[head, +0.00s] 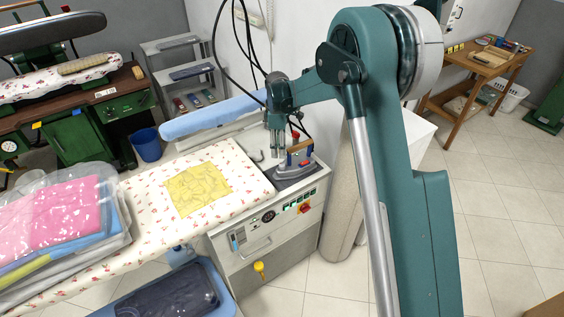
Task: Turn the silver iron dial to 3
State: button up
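The iron (291,171) rests on the right end of the ironing unit's top, with a grey body, a brown handle and small red parts. Its dial and any numbers on it are too small to make out. My gripper (276,154) points down just left of the iron's handle, over or near the back of the iron. Whether it touches the iron cannot be told. The gap between its fingers is too small to read, and no held object shows.
A floral ironing board (140,200) with a yellow cloth (198,188) lies to the left. A blue padded arm (210,117) and dark hoses (223,75) are close to my gripper. The unit's front panel (270,224) has several controls. Bagged clothes (65,215) lie further left.

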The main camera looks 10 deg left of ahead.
aim_at(282, 164)
jog(key=n, duration=0.4)
jog(key=d+n+p, duration=0.1)
jog(key=shift+s+r+n+g, duration=0.1)
jog(key=shift+s+n+g, duration=0.2)
jog(key=shift+n, duration=0.1)
jog(key=shift+s+d+f, duration=0.1)
jog(key=shift+f, duration=1.85)
jog(key=shift+s+d+f, duration=0.1)
jog(key=shift+f, duration=1.85)
jog(key=shift+c, duration=0.5)
jog(key=c, duration=0.8)
